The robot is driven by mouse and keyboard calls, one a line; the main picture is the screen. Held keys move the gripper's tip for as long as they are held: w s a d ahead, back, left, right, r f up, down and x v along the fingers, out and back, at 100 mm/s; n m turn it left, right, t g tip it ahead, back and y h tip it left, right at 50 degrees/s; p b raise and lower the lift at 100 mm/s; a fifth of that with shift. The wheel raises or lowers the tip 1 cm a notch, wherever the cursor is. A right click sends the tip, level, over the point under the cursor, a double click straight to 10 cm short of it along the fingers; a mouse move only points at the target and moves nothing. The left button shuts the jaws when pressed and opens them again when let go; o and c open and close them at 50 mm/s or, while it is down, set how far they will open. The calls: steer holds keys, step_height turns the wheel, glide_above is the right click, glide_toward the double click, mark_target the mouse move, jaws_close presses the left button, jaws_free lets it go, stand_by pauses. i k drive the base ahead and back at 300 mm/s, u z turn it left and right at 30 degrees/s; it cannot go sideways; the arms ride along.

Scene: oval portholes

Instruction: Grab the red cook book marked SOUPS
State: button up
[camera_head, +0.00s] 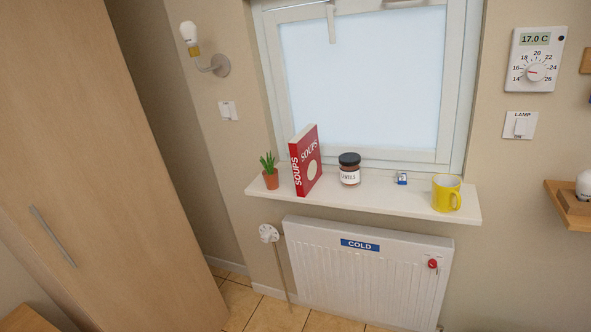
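The red cook book (307,160) stands upright on the white window sill (365,196), left of its middle. White lettering reading SOUPS runs along its spine and across its cover. A small plant in a terracotta pot (271,179) stands close on its left. A dark-lidded jar (349,169) stands to its right, with a gap between. My gripper does not show in this view, so its state and place cannot be seen.
A yellow mug (446,193) and a small blue-and-white item (402,178) stand further right on the sill. A radiator (365,270) marked COLD hangs below. A tall wooden cabinet (95,160) fills the left. A wall lamp (205,52) sticks out at upper left.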

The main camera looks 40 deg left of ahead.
mark_target(304, 149)
steer(key=k, duration=1.05)
steer(key=u, duration=0.45)
steer(key=i, duration=0.8)
steer(key=u, duration=0.85)
steer(key=i, duration=2.1)
steer(key=z, duration=0.3)
